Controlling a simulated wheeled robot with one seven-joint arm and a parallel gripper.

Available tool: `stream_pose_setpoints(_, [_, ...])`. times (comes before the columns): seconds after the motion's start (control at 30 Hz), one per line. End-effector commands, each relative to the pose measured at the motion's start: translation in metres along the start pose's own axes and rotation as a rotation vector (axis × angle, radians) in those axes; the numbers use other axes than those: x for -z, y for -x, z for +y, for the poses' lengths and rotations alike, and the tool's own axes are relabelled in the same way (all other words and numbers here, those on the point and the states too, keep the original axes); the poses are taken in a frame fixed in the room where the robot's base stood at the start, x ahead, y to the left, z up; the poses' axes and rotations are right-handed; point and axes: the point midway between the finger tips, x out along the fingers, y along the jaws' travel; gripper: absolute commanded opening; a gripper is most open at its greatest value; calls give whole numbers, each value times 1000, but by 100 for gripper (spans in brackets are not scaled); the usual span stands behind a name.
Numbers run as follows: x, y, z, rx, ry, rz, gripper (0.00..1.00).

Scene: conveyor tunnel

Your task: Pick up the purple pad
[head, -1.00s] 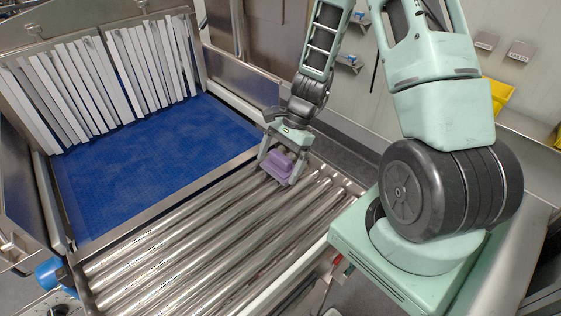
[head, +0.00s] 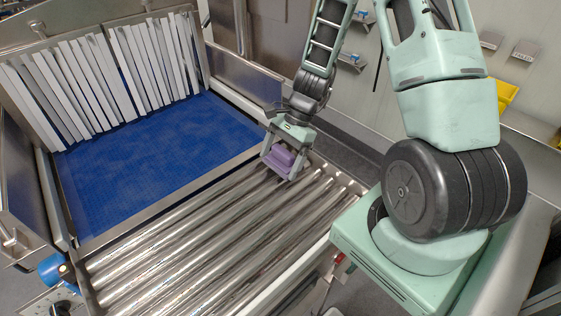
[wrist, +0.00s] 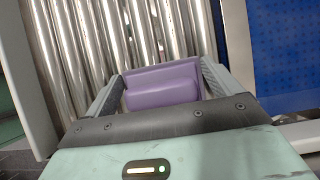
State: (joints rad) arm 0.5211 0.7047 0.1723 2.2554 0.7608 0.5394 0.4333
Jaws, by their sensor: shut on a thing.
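The purple pad (head: 281,158) is between the two fingers of my gripper (head: 279,163), just above or on the metal rollers at their far right end. In the wrist view the purple pad (wrist: 162,86) fills the space between the fingers of my gripper (wrist: 160,84), with a finger along each side. My gripper is shut on the pad and points down. I cannot tell whether the pad touches the rollers.
The metal rollers (head: 200,235) slope across the front and are otherwise bare. A blue belt (head: 150,160) lies behind them, below hanging grey strips (head: 105,80). Metal side walls (head: 240,80) border the belt. A yellow bin (head: 505,95) is at the right.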

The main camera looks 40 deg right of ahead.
Motion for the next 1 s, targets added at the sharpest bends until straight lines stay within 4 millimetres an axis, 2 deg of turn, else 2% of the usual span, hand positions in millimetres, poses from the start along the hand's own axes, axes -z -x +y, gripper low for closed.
stream_pose_setpoints(0.4, [-28, 49, -1, 4, 3, 3, 67])
stream_pose_setpoints(0.6, [-38, 67, -1, 2, 2, 2, 67])
stream_pose_setpoints(1.0, [-44, 77, 0, 0, -1, -1, 67])
